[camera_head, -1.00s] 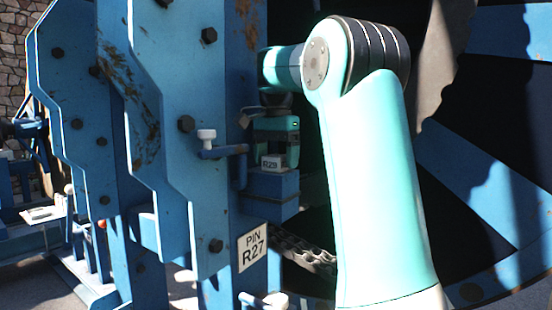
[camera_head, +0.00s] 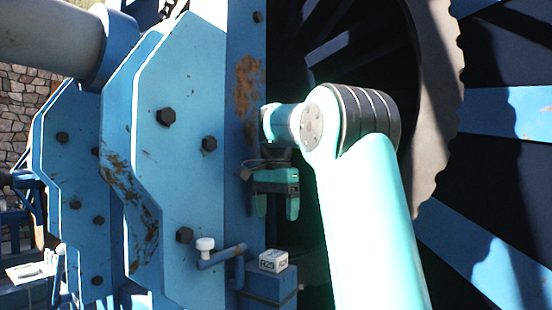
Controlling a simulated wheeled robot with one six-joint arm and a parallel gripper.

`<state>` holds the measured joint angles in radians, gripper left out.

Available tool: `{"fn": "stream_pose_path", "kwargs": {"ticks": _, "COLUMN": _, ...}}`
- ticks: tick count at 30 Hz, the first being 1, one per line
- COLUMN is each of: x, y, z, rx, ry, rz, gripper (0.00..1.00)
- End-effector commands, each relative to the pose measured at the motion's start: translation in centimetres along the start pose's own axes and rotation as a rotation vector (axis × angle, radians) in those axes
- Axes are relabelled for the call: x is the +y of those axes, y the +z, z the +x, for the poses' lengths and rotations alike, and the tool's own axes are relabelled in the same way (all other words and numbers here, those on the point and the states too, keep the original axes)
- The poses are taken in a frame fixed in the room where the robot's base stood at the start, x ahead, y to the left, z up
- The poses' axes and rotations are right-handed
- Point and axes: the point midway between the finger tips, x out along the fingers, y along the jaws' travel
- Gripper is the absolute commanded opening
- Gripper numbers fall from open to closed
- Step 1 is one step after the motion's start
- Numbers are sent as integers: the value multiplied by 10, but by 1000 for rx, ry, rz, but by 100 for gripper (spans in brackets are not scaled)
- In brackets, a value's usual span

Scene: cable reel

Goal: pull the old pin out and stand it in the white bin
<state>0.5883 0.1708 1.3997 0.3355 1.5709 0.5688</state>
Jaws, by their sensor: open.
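My gripper (camera_head: 276,212) is open and empty, fingers pointing down. It hangs in front of the blue upright, above a white labelled block (camera_head: 273,261), with a clear gap between. The block sits on top of a blue housing (camera_head: 268,287); its label seems to read R29. I cannot tell whether this block is the head of the old pin; no pin shaft shows. A cranked blue handle with a white knob (camera_head: 205,244) sticks out just left of the housing. No white bin is in view.
Bolted blue plates (camera_head: 190,90) and a rusty upright (camera_head: 247,85) stand close on the left of my gripper. The large spoked reel (camera_head: 515,110) fills the right, behind my arm. A thick grey cylinder (camera_head: 50,35) is at upper left.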

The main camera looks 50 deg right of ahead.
Motion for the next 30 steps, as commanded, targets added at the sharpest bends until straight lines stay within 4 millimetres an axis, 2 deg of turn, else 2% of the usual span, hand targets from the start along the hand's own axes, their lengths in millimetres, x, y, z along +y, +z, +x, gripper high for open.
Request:
{"fn": "stream_pose_path", "kwargs": {"ticks": 1, "x": 0, "y": 0, "z": -19, "rx": 0, "ry": 0, "rz": 0, "gripper": 78}}
{"fn": "stream_pose_path", "kwargs": {"ticks": 3, "x": 0, "y": 0, "z": -32, "rx": 0, "ry": 0, "rz": 1, "gripper": 78}}
{"fn": "stream_pose_path", "kwargs": {"ticks": 5, "x": 0, "y": -1, "z": -30, "rx": -2, "ry": -2, "rz": 0, "gripper": 78}}
{"fn": "stream_pose_path", "kwargs": {"ticks": 19, "x": 0, "y": -1, "z": -66, "rx": 1, "ry": 0, "rz": -1, "gripper": 78}}
{"fn": "stream_pose_path", "kwargs": {"ticks": 30, "x": 0, "y": 0, "z": -69, "rx": 0, "ry": 1, "rz": 0, "gripper": 78}}
